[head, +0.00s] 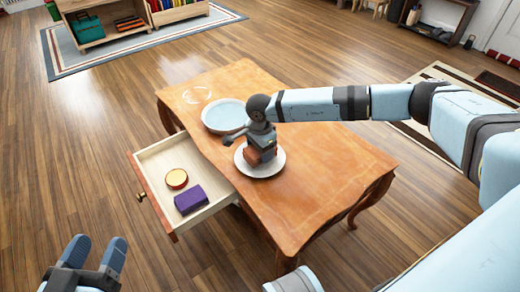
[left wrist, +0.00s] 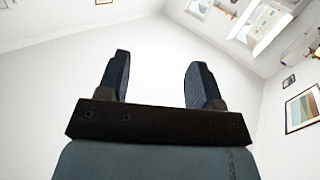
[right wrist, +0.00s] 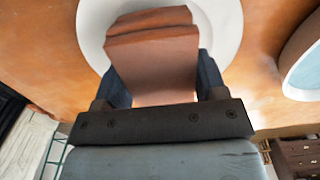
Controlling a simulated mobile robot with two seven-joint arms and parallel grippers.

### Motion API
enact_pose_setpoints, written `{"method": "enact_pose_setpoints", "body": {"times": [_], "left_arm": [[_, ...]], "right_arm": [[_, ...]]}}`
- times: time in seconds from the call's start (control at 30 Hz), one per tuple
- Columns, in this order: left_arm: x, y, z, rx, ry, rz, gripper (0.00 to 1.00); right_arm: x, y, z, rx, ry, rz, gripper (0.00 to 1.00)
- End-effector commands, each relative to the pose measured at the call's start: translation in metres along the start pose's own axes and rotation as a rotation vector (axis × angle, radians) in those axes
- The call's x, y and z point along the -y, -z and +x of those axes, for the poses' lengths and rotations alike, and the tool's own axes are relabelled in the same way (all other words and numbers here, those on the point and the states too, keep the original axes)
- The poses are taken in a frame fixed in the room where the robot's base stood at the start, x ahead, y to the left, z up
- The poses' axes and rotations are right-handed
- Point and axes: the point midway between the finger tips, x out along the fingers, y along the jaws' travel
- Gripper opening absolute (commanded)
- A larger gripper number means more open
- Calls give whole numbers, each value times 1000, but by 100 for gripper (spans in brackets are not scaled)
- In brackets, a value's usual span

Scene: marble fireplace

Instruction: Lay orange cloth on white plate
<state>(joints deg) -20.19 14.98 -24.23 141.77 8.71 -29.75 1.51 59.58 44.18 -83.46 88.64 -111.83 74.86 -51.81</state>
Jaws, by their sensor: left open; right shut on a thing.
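The white plate (head: 271,169) stands on the wooden table, near the edge above the open drawer. My right gripper (head: 258,148) is over the plate, shut on the folded orange cloth (head: 254,156). In the right wrist view the orange cloth (right wrist: 152,55) is between the fingers, with the white plate (right wrist: 226,22) behind it. I cannot tell whether the cloth touches the plate. My left gripper (head: 95,252) is open and empty at the lower left, away from the table. In the left wrist view it (left wrist: 158,80) points at bare wall.
A light blue round dish (head: 224,116) stands on the table (head: 320,180) beside the plate. The open drawer (head: 150,180) holds a round yellow-topped item (head: 177,179) and a purple folded cloth (head: 190,200). The table's right part is clear. A low shelf (head: 125,22) stands at the back left.

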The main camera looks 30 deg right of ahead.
Motion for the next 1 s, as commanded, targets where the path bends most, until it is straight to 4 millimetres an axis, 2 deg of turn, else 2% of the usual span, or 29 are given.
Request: {"method": "enact_pose_setpoints", "body": {"times": [0.2, 0.23, 0.3, 0.33, 0.67, 0.77, 1.0], "left_arm": [[1, -4, 0, -2, 3, 9, 60], [1, -2, 0, -4, 2, 12, 60], [1, -1, 1, -7, 2, 14, 60], [2, 0, 1, -8, 2, 15, 60], [2, 6, 3, -15, 0, 19, 60], [1, 8, 2, -3, -3, 2, 60], [-10, 2, -5, 69, -3, -111, 60]], "right_arm": [[0, 0, 8, 0, -1, 0, 42], [0, 0, 7, 0, -1, 0, 72], [0, 0, 7, 0, -1, 0, 88], [0, 0, 7, 0, -1, 0, 91], [0, 0, 1, 0, 1, 0, 91], [0, 0, -13, 0, 2, 0, 91], [0, 0, -66, 0, 2, -1, 91]]}}
